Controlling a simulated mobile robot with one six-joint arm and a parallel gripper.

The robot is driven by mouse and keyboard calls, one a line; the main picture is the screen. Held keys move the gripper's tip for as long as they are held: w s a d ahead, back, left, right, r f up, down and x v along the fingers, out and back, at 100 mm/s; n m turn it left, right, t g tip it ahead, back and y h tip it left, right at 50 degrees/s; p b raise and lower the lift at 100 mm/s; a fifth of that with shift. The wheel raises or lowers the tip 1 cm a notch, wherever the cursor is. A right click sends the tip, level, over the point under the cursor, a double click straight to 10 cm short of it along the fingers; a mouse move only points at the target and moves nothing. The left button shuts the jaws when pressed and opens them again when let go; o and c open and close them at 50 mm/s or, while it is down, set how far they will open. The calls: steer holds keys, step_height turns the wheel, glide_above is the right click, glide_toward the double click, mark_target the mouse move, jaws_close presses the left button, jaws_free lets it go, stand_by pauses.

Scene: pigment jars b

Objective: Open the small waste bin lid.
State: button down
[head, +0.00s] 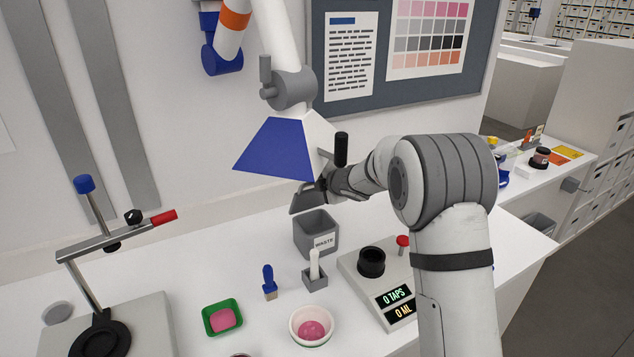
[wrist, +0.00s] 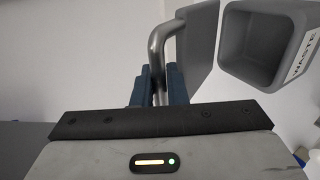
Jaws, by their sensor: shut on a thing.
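The small waste bin (head: 313,241) is a grey box labelled WASTE on the white bench, and its open top shows. In the wrist view the bin (wrist: 232,45) is at the upper right, with its empty-looking inside visible. Its grey lid (head: 304,203) stands tilted up at the back of the bin; the lid (wrist: 197,48) is beside the opening in the wrist view. My gripper (head: 322,187) is above and behind the bin, and its jaws (wrist: 155,85) are shut on the lid's curved metal handle (wrist: 157,45). The fingers partly hide the handle.
A white lamp-like hood with a blue face (head: 273,147) hangs close to my gripper. A clamp stand (head: 95,295) is at left.

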steer(key=shift+a, duration=0.1)
steer(key=c, duration=1.5)
jaws_free()
steer(key=shift+s, duration=0.1)
steer(key=shift+c, duration=0.2)
steer(key=b+v, duration=0.1)
steer(key=v, duration=0.7)
steer(key=shift+c, duration=0.4)
